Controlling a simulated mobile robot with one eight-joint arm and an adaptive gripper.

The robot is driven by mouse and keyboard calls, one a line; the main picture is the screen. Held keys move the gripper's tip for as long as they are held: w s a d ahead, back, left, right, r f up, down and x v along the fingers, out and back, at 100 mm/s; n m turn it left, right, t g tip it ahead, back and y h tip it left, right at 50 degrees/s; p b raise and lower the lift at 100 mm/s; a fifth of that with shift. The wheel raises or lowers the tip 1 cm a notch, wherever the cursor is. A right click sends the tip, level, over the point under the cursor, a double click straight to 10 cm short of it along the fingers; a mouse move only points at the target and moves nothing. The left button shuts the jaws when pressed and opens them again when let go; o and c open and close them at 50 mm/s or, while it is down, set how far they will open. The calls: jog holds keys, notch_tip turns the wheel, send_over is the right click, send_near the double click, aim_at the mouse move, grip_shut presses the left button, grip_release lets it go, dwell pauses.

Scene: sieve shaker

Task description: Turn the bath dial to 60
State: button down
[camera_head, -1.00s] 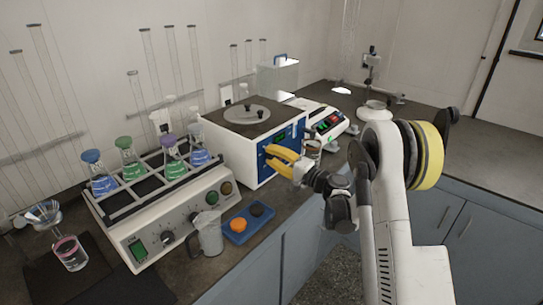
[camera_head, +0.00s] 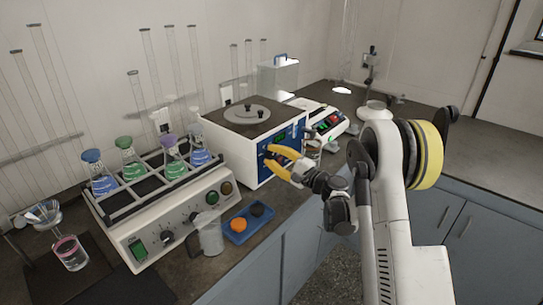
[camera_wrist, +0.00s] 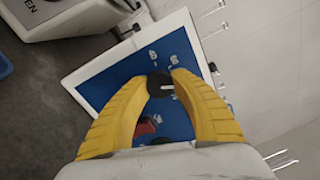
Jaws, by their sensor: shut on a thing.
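The bath (camera_head: 230,149) is a white box with a dark top, a round lid and a blue front panel (camera_head: 268,147). The blue panel fills the middle of the wrist view (camera_wrist: 108,88). The dial (camera_wrist: 161,84) is a small black knob with a white mark. My gripper (camera_head: 272,155) has yellow fingers and is at the bath's front panel. In the wrist view its two fingertips (camera_wrist: 161,79) are closed on either side of the dial. The number scale around the dial is too small to read. A red switch (camera_wrist: 146,127) is partly hidden by the left finger.
A shaker (camera_head: 165,220) carrying several coloured flasks stands left of the bath. A glass beaker (camera_head: 209,236) and a blue tray (camera_head: 240,229) with an orange and a dark piece sit in front of it. Another white instrument (camera_head: 322,118) stands to the right.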

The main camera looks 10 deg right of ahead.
jog(key=shift+r, duration=0.1)
jog(key=c, duration=1)
grip_release()
jog(key=shift+c, duration=0.2)
jog(key=v, duration=1.2)
